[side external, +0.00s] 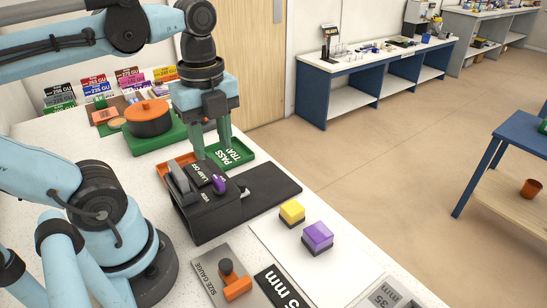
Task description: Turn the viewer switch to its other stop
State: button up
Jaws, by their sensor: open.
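The viewer (198,222) is a dark box on the white worktop, with its front lettering partly readable. Its upper face carries a label reading "LAMP OFF" (206,173). A small purple piece (219,184) sits at its right side near the label; it may be the switch knob, but it is too small to tell which stop it is at. A grey upright plate (179,177) stands at the left of the viewer. My gripper (211,150) points down with green fingers apart and empty, above and behind the viewer. I cannot tell whether the fingertips touch anything.
A green tray marked "PASS TRAY" (237,153) lies close behind my gripper. A dark flat mat (272,188) extends right of the viewer. A yellow block (292,212) and a purple block (318,238) stand in front.

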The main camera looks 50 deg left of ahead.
aim_at(218, 179)
jog(key=shift+f, duration=4)
grip_shut()
